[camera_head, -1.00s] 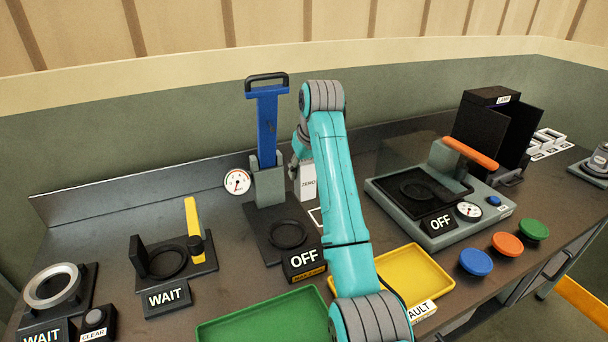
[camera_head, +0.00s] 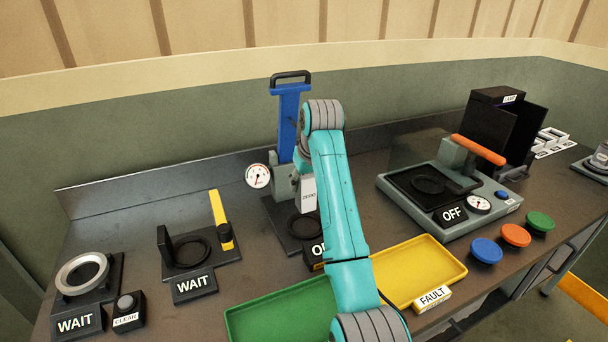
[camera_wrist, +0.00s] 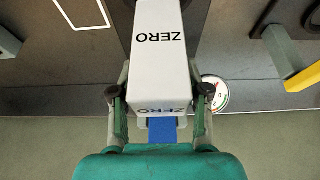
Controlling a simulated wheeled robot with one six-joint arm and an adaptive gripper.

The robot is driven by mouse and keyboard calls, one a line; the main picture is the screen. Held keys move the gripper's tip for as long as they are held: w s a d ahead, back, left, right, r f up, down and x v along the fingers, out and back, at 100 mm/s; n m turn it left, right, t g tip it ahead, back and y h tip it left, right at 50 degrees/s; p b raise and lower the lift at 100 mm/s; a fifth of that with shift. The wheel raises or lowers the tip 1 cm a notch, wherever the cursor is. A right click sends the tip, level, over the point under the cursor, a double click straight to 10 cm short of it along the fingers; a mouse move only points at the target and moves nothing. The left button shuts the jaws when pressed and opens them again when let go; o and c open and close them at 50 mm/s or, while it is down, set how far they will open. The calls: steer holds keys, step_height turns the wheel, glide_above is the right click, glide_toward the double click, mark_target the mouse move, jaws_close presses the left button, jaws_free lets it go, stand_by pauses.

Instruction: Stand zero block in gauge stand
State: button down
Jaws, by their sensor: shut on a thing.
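The white zero block (camera_wrist: 160,55), marked ZERO, is between the two fingers of my gripper (camera_wrist: 160,93) in the wrist view. In the head view the zero block (camera_head: 308,196) looks upright, in front of the gauge stand's column and over its round black seat (camera_head: 303,227). The gauge stand (camera_head: 290,125) has a blue upright with a black handle and a white dial (camera_head: 257,176) on its left. I cannot tell whether the block's foot touches the seat. My arm hides the right part of the stand's base and most of the gripper in the head view.
A green tray (camera_head: 250,322) and a yellow tray (camera_head: 385,300) lie at the front. A WAIT fixture with a yellow lever (camera_head: 220,215) stands left of the stand. A grey press with an orange handle (camera_head: 480,150) stands right. A white outline (camera_wrist: 82,12) marks the bench.

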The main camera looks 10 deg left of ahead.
steer(key=shift+f, duration=3.25)
steer(key=shift+f, duration=0.2)
jaws_free()
steer(key=shift+f, duration=0.1)
steer(key=shift+r, duration=0.2)
steer(key=shift+r, duration=4.35)
